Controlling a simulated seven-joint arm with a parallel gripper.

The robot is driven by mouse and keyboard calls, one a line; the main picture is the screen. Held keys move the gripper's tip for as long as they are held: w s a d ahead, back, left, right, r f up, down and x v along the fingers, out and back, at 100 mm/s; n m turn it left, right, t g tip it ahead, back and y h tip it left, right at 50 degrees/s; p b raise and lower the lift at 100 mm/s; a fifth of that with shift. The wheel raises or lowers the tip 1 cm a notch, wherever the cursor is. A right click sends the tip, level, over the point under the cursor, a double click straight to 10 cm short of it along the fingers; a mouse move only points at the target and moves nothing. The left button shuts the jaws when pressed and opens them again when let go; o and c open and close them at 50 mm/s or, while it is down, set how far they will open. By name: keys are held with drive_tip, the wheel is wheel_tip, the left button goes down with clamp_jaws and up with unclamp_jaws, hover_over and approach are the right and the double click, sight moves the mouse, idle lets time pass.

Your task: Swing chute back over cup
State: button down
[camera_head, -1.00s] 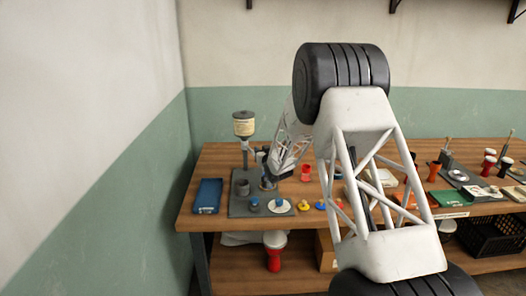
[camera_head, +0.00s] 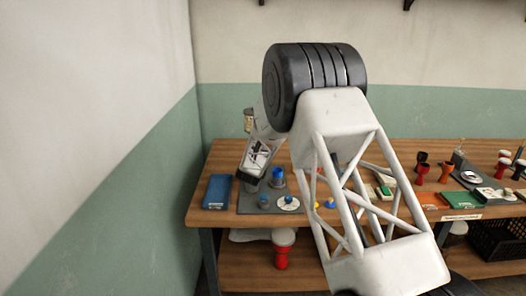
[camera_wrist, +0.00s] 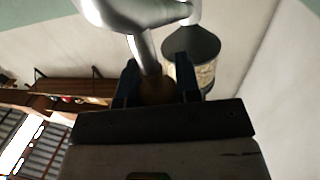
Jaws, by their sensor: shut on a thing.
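My gripper (camera_head: 249,178) is at the left end of the bench, over the grey mat (camera_head: 246,203). In the wrist view its blue fingers (camera_wrist: 158,82) are shut on a brownish knob (camera_wrist: 157,92) at the end of a metal rod. The rod runs up to a shiny silver chute (camera_wrist: 130,14). The hopper (camera_head: 249,116) is partly hidden behind my arm; its grey cone and label show in the wrist view (camera_wrist: 196,62). A blue cup-like piece (camera_head: 278,174) stands right of my gripper. A grey cup seen earlier is now hidden behind my gripper.
Drums and tools fill the bench's right side. The wall is close on the left.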

drive_tip(key=shift+a+m+g+h, duration=0.6)
drive_tip(key=shift+a+m+h, duration=0.75)
drive_tip(key=shift+h, duration=0.55)
drive_tip(key=c, duration=0.9)
unclamp_jaws()
drive_tip(key=shift+o, duration=0.2)
drive_tip(key=shift+s, duration=0.1)
drive_tip(key=v, duration=0.7)
drive_tip(key=shift+s+a, duration=0.25)
drive_tip(key=shift+s, duration=0.1)
